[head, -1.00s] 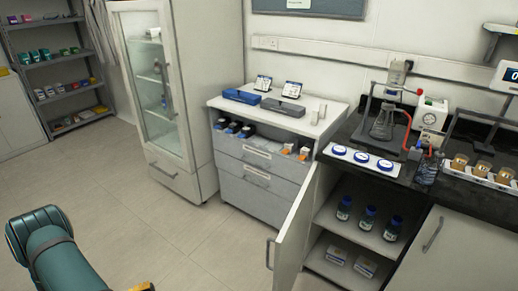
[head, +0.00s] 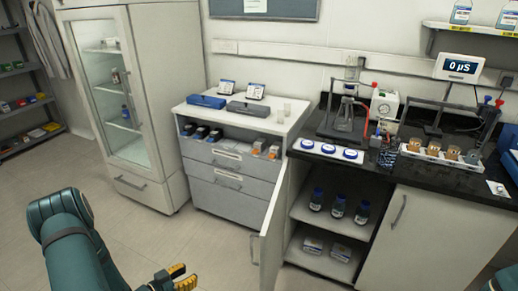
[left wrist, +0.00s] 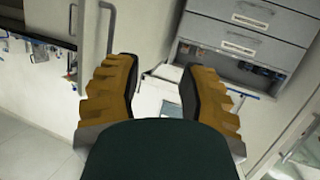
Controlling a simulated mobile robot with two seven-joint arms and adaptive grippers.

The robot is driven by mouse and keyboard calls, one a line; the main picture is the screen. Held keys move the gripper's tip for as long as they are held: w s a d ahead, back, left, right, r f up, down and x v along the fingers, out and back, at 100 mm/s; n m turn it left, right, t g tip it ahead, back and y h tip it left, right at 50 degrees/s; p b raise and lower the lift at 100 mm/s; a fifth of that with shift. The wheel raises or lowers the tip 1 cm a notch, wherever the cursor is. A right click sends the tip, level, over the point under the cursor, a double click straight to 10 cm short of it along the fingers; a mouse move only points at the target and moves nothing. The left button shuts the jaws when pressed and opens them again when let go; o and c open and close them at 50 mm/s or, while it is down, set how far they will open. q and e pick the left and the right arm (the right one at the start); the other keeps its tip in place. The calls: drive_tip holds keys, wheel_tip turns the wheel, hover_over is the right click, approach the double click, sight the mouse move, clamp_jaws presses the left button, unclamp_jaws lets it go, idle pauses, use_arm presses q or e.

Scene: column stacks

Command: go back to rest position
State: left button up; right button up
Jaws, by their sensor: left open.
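My left gripper (head: 180,279) shows at the bottom of the head view, at the end of my teal arm. Its yellow fingers also fill the middle of the left wrist view (left wrist: 160,95). They are spread apart with nothing between them. The gripper is in the air in front of the cabinets and touches nothing that I can see. My right gripper is not in view.
An open cabinet door (head: 275,232) sticks out near my left gripper. Behind stand a grey drawer unit (head: 238,185), a glass-door cabinet (head: 150,188) and a black counter (head: 455,168) with glassware. The floor (head: 190,236) between is clear.

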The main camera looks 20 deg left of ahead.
use_arm(q)
drive_tip(key=w+d+f+n+g, duration=0.1)
drive_tip(key=w+d+n+g, duration=0.35)
drive_tip(key=d, duration=1.15)
drive_tip(key=s+d+g, duration=0.4)
drive_tip(key=d, duration=0.3)
drive_tip(key=s+d+r+g, duration=0.1)
drive_tip(key=s+d+g, duration=0.2)
drive_tip(key=d, duration=0.5)
drive_tip(key=shift+s+d+r+g+y, duration=0.25)
drive_tip(key=shift+s+g+y, duration=0.15)
drive_tip(key=shift+s, duration=0.35)
